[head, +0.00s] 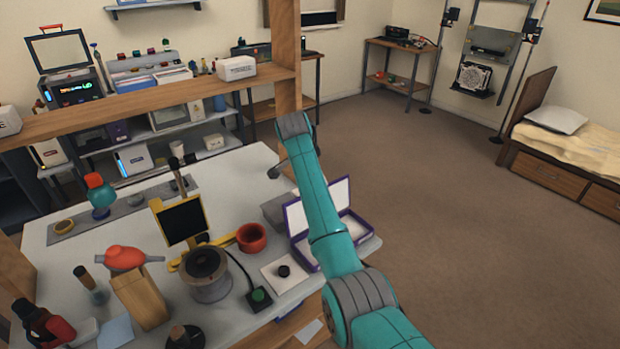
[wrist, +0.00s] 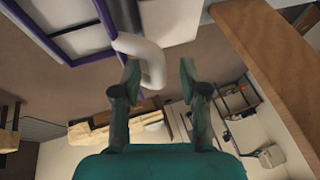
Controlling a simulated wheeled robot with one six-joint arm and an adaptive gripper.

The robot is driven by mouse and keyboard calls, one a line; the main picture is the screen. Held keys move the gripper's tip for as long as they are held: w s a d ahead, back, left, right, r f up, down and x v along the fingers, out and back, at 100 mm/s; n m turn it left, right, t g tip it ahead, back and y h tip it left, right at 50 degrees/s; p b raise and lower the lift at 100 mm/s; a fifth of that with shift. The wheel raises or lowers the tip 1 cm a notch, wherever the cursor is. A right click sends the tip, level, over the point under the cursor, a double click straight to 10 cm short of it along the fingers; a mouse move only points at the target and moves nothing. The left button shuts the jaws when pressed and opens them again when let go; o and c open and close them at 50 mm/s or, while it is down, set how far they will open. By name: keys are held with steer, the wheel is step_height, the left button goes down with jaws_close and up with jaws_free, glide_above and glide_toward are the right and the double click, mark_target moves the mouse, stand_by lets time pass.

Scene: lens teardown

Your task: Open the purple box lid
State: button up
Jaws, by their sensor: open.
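The purple box (head: 362,238) sits at the right end of the table, with a purple rim and pale inside. Its lid (head: 295,219) stands raised at the back of the box, white inside its purple frame. My arm crosses in front and hides the middle of both. In the wrist view, purple edges (wrist: 90,59) of the box or lid show at the upper left; I cannot tell which. My gripper (wrist: 159,78) is open, its two fingers apart. A pale curved piece (wrist: 152,62) shows just beyond and between the fingertips; whether they touch it is unclear.
On the table (head: 75,275) stand a red bowl (head: 251,238), a dark-topped round pot (head: 206,270), a green button (head: 259,297) and a white pad with a black knob (head: 284,271). A wooden post (head: 288,55) rises behind my arm. The floor at right is clear.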

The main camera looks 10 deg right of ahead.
steer(key=v, duration=0.9)
steer(key=shift+s+r, duration=0.15)
steer(key=shift+r, duration=0.2)
steer(key=shift+a, duration=0.1)
